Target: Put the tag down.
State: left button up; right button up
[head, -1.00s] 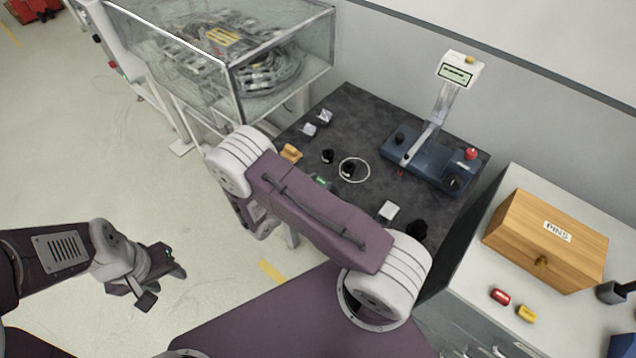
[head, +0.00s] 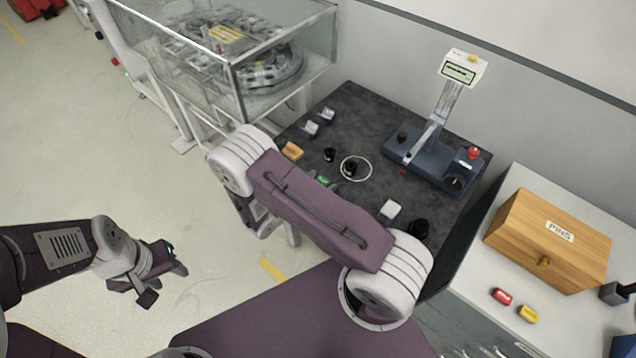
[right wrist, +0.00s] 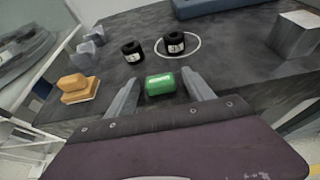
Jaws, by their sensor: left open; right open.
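A green tag (right wrist: 160,84) lies on the dark table mat near its front edge in the right wrist view. It also shows in the head view (head: 323,181), partly hidden by my right arm. My right gripper (right wrist: 160,92) is open, with one finger on each side of the green tag and gaps visible between. In the head view my right gripper is mostly hidden behind its own arm. My left gripper (head: 160,280) is open and empty over the floor at the left.
Black cylinders stand behind the tag, one inside a white circle (right wrist: 196,54). An orange block (right wrist: 76,88) lies to the left. A blue stand (head: 432,160), a glass case (head: 285,75), and a wooden PINS box (head: 550,245) with red (head: 501,296) and yellow (head: 527,314) tags are nearby.

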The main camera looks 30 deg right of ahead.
jog(key=shift+r, duration=0.3)
jog(key=b+v, duration=0.1)
jog(key=v, duration=1.1)
jog(key=s+d+r+m+g+y, duration=0.1)
jog(key=s+d+m+g+y, duration=0.3)
jog(key=s+m+g+y, duration=0.6)
jog(key=r+m+t+y, duration=0.1)
jog(key=m+t, duration=0.1)
jog(key=m, duration=0.2)
jog(key=w+a+r+m+t, duration=0.1)
jog(key=m+t, duration=0.1)
jog(key=m, duration=0.2)
jog(key=r+m+t+y, duration=0.1)
jog(key=r+m+t, duration=0.1)
jog(key=m, duration=0.2)
jog(key=shift+w+a+m+y, duration=0.2)
jog(key=shift+w+m+y, duration=0.1)
jog(key=shift+m, duration=0.1)
jog(key=shift+s+d, duration=0.1)
